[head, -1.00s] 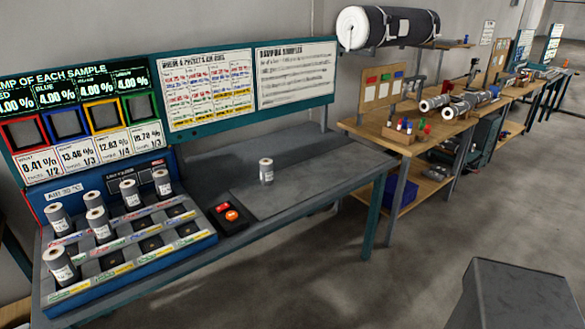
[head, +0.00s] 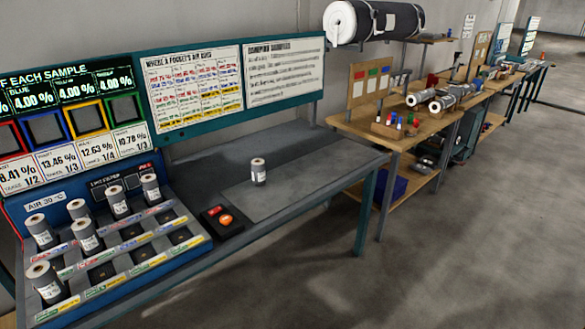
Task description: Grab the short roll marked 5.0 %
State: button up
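One grey roll (head: 258,174) with a white label stands upright, alone on the bare part of the grey bench (head: 305,160). Several more grey rolls stand in the slotted rack at left, among them a front roll (head: 46,286), a middle roll (head: 87,238) and a back right roll (head: 150,189). Their labels are too small to read, so I cannot tell which roll is marked 5.0 %. I cannot tell a short roll from the others with certainty. My gripper is not in view.
The blue rack (head: 135,272) has several empty dark slots. A control box (head: 222,220) with red and orange buttons sits beside it. Display boards (head: 190,85) stand behind the bench. A wooden workbench (head: 420,125) stands to the right. The floor at lower right is clear.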

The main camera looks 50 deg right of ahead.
aim_at(258, 174)
jog(key=u, duration=0.35)
jog(key=k, duration=0.15)
jog(key=z, duration=1.7)
jog(key=k, duration=0.9)
jog(key=u, duration=0.2)
jog(key=i, duration=0.8)
